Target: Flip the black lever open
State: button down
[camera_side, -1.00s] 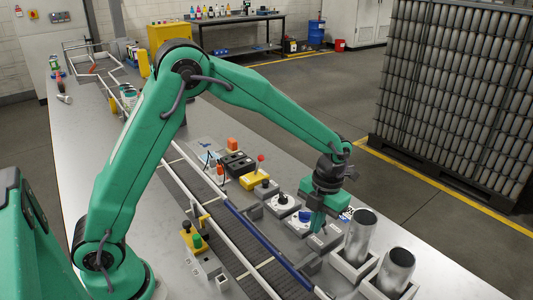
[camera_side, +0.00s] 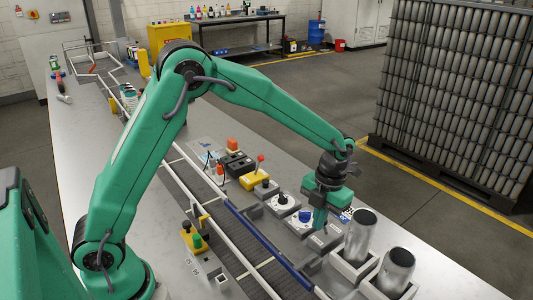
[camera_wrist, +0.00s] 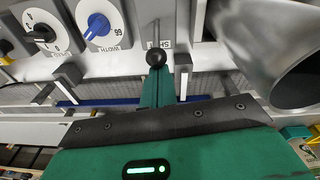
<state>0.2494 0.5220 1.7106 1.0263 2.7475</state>
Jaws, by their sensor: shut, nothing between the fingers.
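The black lever (camera_wrist: 156,57) shows in the wrist view as a round black knob on a thin metal rod, on a light grey panel block with a partly hidden label. My gripper (camera_wrist: 163,76) is shut and empty, with its green fingers right at the knob's near side. They look to touch or nearly touch it; I cannot tell which. In the side view my gripper (camera_side: 319,224) points down over the right end of the row of controls, and the lever is not clearly visible there.
A blue dial (camera_wrist: 97,27) and a black dial (camera_wrist: 41,33) sit left of the lever. A metal can (camera_wrist: 299,72) stands close on the right; in the side view two cans (camera_side: 360,232) stand in white holders. The conveyor (camera_side: 255,250) runs alongside the controls.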

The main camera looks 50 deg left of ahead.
jog(key=shift+w+r, duration=0.3)
jog(key=shift+w, duration=0.65)
jog(key=shift+w+r, duration=0.15)
jog(key=shift+w, duration=0.95)
jog(key=shift+r, duration=0.25)
jog(key=shift+r, duration=0.6)
jog(key=shift+s+r, duration=0.1)
jog(key=shift+s, duration=0.05)
